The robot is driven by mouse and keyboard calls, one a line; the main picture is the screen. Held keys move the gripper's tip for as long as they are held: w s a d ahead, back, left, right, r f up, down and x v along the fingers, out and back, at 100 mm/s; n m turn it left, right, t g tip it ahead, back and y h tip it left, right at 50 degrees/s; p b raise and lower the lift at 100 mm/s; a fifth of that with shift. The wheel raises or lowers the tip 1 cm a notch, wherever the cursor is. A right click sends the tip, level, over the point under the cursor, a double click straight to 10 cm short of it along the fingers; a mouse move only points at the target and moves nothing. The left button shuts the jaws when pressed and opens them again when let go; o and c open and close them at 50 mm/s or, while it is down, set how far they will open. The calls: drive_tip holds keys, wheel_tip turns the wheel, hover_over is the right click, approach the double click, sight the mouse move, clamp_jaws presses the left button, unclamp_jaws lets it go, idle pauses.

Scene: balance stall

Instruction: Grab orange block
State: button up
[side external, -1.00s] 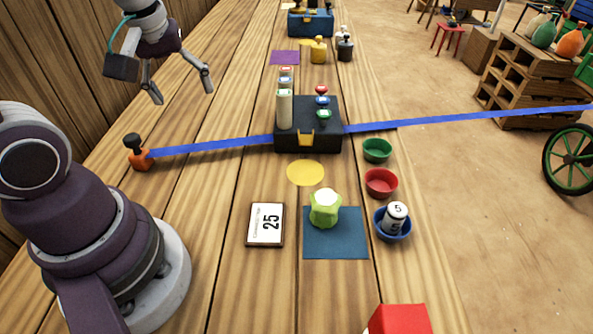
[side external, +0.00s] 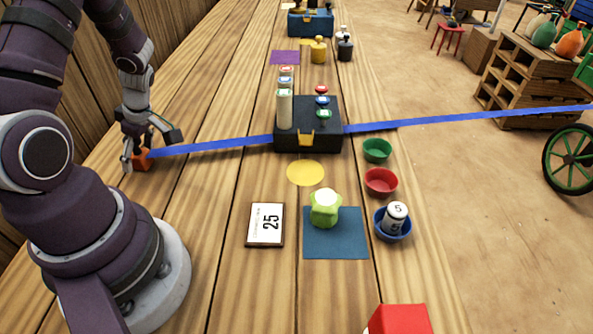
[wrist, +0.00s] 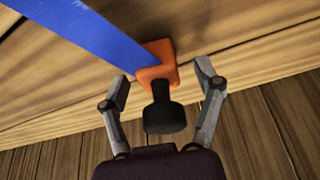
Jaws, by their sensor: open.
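The orange block (side external: 143,160) stands on the wooden table at the left end of a blue strip, partly hidden by my gripper in the side view. In the wrist view the orange block (wrist: 161,62) shows with a black knob (wrist: 162,115) on top. My gripper (side external: 150,152) is lowered around the block. In the wrist view my gripper (wrist: 160,88) has its fingers spread, one on each side of the knob, with gaps between fingers and knob. Nothing is held.
The blue strip (side external: 215,145) runs from the block toward a black box (side external: 308,140) with cylinders and knobs. A wooden wall (side external: 75,55) is close on the left.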

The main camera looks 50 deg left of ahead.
clamp_jaws()
idle(0.5)
